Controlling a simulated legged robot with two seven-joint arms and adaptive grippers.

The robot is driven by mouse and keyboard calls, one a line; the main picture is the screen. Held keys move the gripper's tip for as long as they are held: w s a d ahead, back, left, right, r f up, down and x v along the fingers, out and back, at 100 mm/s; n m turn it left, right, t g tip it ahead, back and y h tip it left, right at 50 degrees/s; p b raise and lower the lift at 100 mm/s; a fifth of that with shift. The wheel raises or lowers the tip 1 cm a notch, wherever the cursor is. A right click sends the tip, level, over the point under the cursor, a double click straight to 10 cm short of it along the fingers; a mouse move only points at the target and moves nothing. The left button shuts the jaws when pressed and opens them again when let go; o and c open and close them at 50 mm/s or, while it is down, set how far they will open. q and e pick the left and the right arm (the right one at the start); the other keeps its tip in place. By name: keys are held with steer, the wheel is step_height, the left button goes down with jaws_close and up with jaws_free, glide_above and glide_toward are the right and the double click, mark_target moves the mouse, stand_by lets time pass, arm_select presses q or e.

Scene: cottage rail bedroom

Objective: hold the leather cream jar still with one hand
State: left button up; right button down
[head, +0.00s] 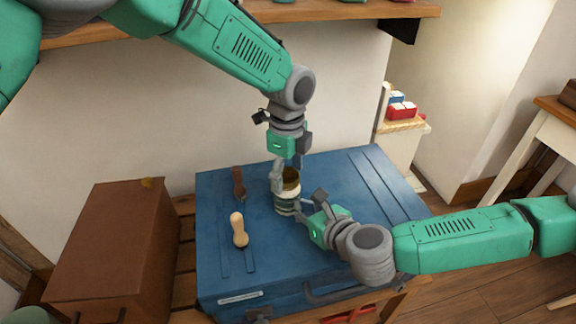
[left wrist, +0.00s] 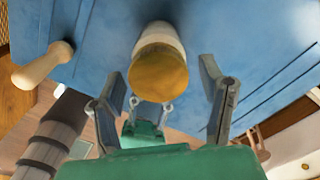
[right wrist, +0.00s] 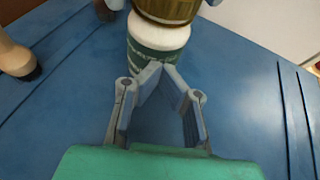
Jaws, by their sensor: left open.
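The leather cream jar (head: 287,203) stands upright on the blue trunk (head: 340,250). It has a white and green label and a gold-brown lid (left wrist: 158,75). My left gripper (head: 290,175) points down from above, open. Its fingers (left wrist: 165,90) are spread to either side of the lid in the left wrist view, with gaps. My right gripper (head: 305,208) comes in low from the right. In the right wrist view its fingertips (right wrist: 159,68) nearly meet in front of the jar's lower body (right wrist: 157,45), with nothing between them. Whether they touch the jar is unclear.
A brown box (head: 110,250) stands left of the trunk. A wall shelf (head: 340,12) is above. The trunk's right side is clear.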

arm_select(q)
steer(key=c, duration=1.2)
steer(key=n, duration=0.3)
steer(key=shift+n, duration=0.3)
steer(key=n, duration=0.3)
steer(key=shift+n, duration=0.4)
steer(key=o, duration=1.3)
steer(key=shift+r, duration=0.1)
